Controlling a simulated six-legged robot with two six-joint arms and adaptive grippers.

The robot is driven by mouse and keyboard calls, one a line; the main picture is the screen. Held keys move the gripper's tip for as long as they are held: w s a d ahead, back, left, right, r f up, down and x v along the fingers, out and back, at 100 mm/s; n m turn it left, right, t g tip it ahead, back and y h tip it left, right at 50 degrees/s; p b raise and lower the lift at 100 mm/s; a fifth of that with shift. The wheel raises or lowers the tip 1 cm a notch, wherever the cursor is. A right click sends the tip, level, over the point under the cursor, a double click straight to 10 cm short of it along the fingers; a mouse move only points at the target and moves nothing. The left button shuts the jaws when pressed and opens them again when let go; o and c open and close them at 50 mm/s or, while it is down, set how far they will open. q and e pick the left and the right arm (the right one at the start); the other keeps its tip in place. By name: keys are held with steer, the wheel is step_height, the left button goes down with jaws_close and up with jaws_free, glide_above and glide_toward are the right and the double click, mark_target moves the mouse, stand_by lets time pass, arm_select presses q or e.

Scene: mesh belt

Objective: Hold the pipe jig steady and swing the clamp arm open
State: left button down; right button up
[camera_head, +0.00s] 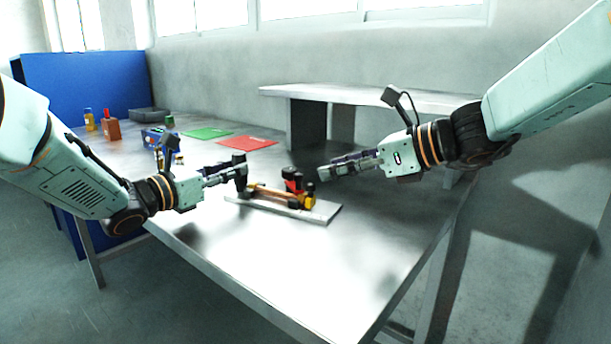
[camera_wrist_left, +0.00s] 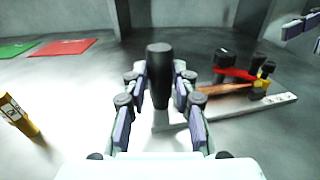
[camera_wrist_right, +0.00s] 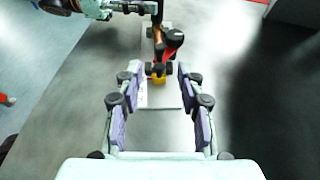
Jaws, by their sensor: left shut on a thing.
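The pipe jig is a pale base plate (camera_head: 322,214) on the table, with a copper pipe (camera_head: 270,192) along it. A black upright handle (camera_wrist_left: 160,72) stands at its left end. My left gripper (camera_head: 238,172) is shut on this handle. The red clamp arm (camera_head: 293,183) with a black knob sits at the right end, by a yellow block (camera_head: 310,198); it also shows in the left wrist view (camera_wrist_left: 234,73). My right gripper (camera_head: 324,172) is open and empty, just right of the clamp. In the right wrist view the clamp (camera_wrist_right: 172,45) lies ahead, between the finger lines.
Green (camera_head: 207,133) and red (camera_head: 246,143) mats lie behind the jig. A blue box (camera_head: 153,138), bottles (camera_head: 89,120) and a grey tray (camera_head: 148,114) stand at the back left. A raised shelf (camera_head: 380,98) runs along the wall. The table front is clear.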

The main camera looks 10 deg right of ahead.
mark_target(306, 195)
steer(key=x, duration=0.7)
steer(key=shift+w+a+f, duration=0.1)
steer(key=shift+w+a, duration=0.05)
steer(key=shift+a, duration=0.1)
jaws_close()
